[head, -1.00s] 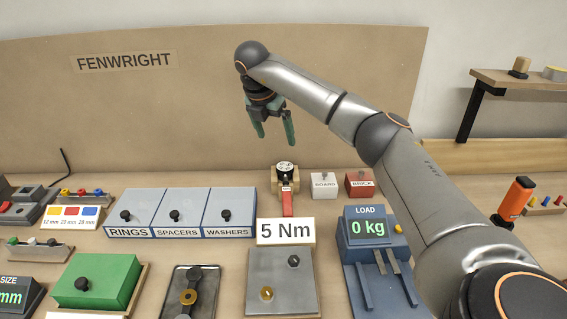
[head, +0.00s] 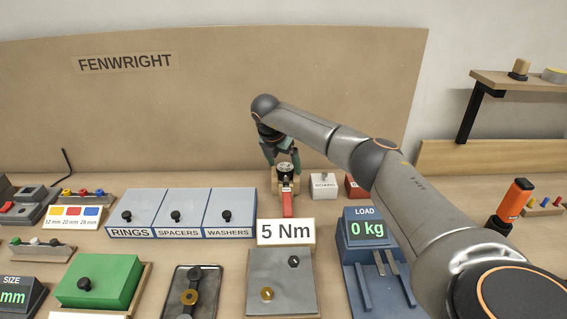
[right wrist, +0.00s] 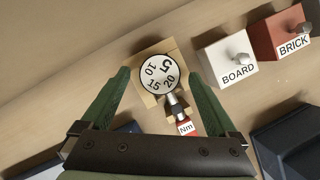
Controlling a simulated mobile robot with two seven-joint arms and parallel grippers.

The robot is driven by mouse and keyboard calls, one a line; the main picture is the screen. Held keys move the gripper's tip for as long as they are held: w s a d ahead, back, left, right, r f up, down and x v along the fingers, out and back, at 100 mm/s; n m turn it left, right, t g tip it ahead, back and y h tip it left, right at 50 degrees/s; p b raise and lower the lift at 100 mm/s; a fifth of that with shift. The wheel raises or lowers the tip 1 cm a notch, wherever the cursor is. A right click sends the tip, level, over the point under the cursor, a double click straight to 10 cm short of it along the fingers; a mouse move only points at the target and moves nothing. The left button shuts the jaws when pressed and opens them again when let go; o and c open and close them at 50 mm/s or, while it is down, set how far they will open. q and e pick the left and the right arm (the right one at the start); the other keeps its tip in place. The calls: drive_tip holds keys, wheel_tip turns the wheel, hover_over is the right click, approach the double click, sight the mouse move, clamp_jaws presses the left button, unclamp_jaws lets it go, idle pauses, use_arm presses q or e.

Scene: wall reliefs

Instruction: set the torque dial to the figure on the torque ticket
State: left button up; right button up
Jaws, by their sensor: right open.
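The torque dial (right wrist: 158,75) is a round white disc with 5, 10, 15 and 20 on it. In the right wrist view the 20 lies nearest the silver shaft and red handle marked Nm (right wrist: 185,128); 5 is at the upper right. It also shows in the head view (head: 286,167). The torque ticket (head: 286,231) reads 5 Nm and stands in front of the red handle (head: 287,204). My right gripper (head: 281,157) is open, its green fingers on either side of the dial; I cannot tell whether they touch it. My left gripper is out of view.
Blocks marked BOARD (right wrist: 230,62) and BRICK (right wrist: 285,35) stand close to the right of the dial. Blue boxes marked RINGS, SPACERS and WASHERS (head: 230,208) are to its left. A LOAD scale (head: 368,227) is at front right. The backboard (head: 180,110) rises behind.

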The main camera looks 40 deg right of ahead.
drive_tip(key=c, duration=1.4)
